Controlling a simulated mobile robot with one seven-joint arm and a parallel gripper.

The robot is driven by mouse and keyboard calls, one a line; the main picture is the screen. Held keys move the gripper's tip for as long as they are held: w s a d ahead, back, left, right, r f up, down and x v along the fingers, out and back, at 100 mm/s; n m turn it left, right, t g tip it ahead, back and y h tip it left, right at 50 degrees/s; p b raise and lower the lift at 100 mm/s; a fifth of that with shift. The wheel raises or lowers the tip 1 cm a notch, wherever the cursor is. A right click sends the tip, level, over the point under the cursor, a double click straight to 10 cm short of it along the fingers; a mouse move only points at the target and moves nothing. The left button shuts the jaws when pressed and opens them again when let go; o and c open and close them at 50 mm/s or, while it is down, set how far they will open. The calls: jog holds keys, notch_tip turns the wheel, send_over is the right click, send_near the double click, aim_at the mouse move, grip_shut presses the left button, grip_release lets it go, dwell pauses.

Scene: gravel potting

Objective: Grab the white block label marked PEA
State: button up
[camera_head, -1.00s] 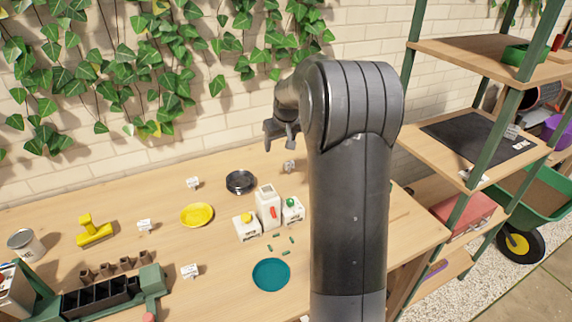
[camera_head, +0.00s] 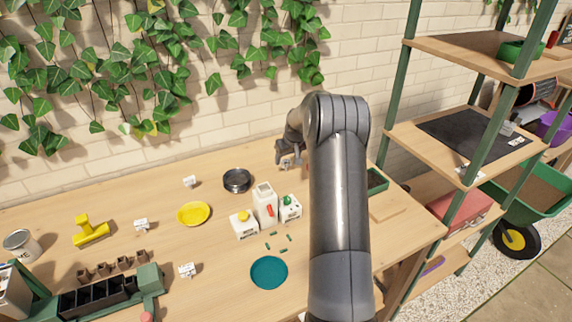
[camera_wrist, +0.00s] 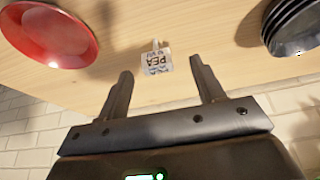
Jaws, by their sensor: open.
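The white block label marked PEA (camera_wrist: 157,60) shows upside down in the wrist view, on the wooden table just beyond the fingertips and roughly centred between them. My gripper (camera_wrist: 160,70) is open and empty, its two dark fingers spread on either side of the label's line. In the head view my gripper (camera_head: 286,153) is low near the back wall. A small white block (camera_head: 285,164) shows partly there, close under the fingers; its lettering cannot be read in that view.
A black dish (camera_head: 237,181) stands left of my gripper, and a red dish (camera_wrist: 48,35) lies on the label's other side. The brick wall (camera_head: 215,130) is close behind.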

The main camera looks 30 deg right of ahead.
aim_at(286, 160)
jog(key=x, duration=0.5)
jog(key=shift+w+d+r, duration=0.15)
jog(key=shift+w+d, duration=0.15)
jog(key=shift+w, duration=0.05)
jog(key=shift+c, duration=0.5)
jog(key=c, duration=1)
